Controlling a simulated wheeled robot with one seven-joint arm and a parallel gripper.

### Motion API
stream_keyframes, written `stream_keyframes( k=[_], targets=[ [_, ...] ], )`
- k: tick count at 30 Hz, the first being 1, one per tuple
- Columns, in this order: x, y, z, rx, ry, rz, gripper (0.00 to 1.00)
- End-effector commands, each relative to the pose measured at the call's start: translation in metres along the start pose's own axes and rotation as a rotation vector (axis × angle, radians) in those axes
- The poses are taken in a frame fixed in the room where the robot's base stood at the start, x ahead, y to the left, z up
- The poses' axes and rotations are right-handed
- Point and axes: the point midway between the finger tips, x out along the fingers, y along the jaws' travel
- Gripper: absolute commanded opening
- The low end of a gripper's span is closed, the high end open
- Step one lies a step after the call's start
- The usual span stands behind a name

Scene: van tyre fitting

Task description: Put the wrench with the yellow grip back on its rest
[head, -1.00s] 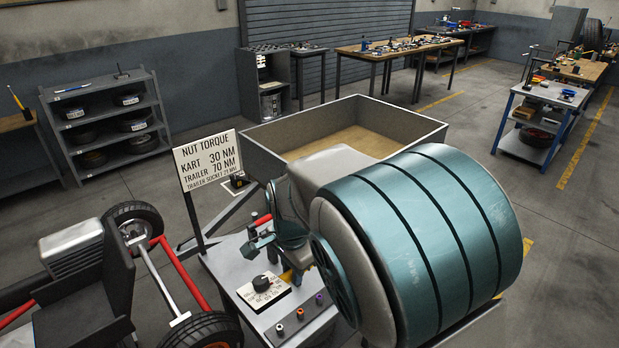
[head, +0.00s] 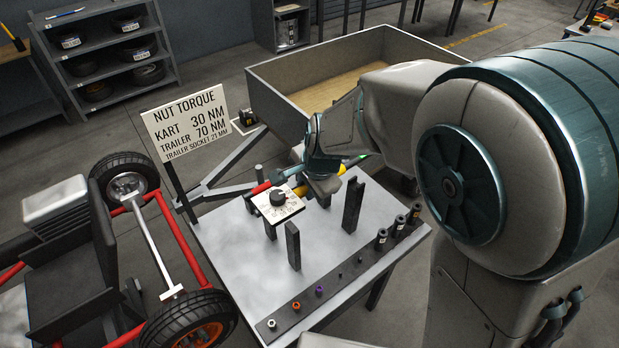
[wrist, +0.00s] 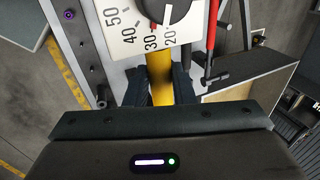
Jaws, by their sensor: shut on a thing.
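The wrench with the yellow grip (head: 301,190) is in my gripper (head: 325,184) above the back of the bench. The wrist view shows the fingers (wrist: 158,88) shut on the yellow grip (wrist: 160,70). A white dial plate with a dark knob (head: 277,199) sits over the grip's far end and shows numbers in the wrist view (wrist: 128,30). Black uprights stand on the bench below, a front one (head: 292,246) and a right one (head: 354,205); they look like the rest and appear empty. The dial plate hides the wrench's head; I cannot tell whether it touches any upright.
A red-gripped tool (head: 262,188) lies close behind the dial plate. A strip with several sockets (head: 345,275) runs along the bench's front edge. A torque sign (head: 185,122) stands at the back left. The bench top (head: 235,255) is clear at left.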

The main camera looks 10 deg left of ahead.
Motion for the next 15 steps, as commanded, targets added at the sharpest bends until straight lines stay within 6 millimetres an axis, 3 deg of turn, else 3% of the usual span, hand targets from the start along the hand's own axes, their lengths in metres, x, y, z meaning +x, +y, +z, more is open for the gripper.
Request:
stream_keyframes(
  k=[15],
  targets=[
    [-0.0047, -0.0011, -0.0010, -0.005, 0.017, -0.008, 0.00]
  ],
)
